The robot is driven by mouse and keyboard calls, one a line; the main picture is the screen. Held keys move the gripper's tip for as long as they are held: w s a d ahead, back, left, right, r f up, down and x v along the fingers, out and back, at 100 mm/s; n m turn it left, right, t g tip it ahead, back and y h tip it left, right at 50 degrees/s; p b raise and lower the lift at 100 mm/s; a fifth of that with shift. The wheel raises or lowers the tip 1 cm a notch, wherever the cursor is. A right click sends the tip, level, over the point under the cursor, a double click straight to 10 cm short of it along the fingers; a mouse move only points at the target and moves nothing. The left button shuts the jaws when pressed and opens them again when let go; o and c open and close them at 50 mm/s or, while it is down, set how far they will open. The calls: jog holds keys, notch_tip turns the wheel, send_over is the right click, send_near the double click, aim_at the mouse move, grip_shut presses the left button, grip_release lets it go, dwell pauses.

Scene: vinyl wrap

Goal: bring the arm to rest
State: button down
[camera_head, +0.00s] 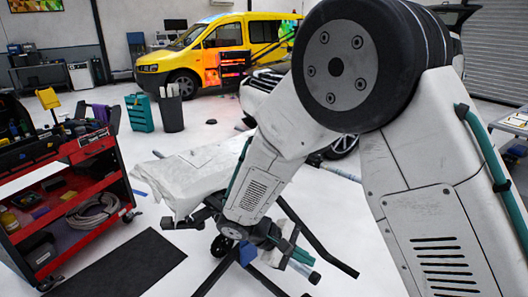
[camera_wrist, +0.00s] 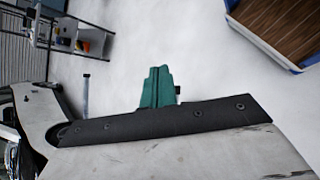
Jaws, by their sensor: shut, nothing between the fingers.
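My arm is folded across the right of the head view, with its elbow high up and its forearm slanting down to the lower middle. My gripper (camera_head: 302,262) is at its end, low in the picture. Its teal fingers also show in the wrist view (camera_wrist: 157,88), close together with nothing between them. In the head view the gripper hangs apart from the pale-covered stand (camera_head: 190,178), to its right and nearer to me. My forearm and wrist hide part of the stand's legs and the floor behind.
A red tool cart (camera_head: 75,190) with a coiled hose stands at left, beside a black floor mat (camera_head: 120,268). A yellow van (camera_head: 215,50) is parked at the back. A teal case (camera_head: 139,112) and a dark bin (camera_head: 171,113) stand before it. White floor lies open between.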

jog(key=s+d+r+m+t+y, duration=0.1)
jog(key=s+d+r+m+y, duration=0.4)
jog(key=s+d+r, duration=0.3)
jog(key=s+d+r+m+t+y, duration=0.1)
jog(key=s+d+r+m+y, duration=0.4)
jog(key=s+r, duration=0.8)
jog(key=d+r, duration=0.1)
jog(key=d, duration=0.2)
jog(key=shift+d+r, duration=0.15)
jog(key=shift+d, duration=0.05)
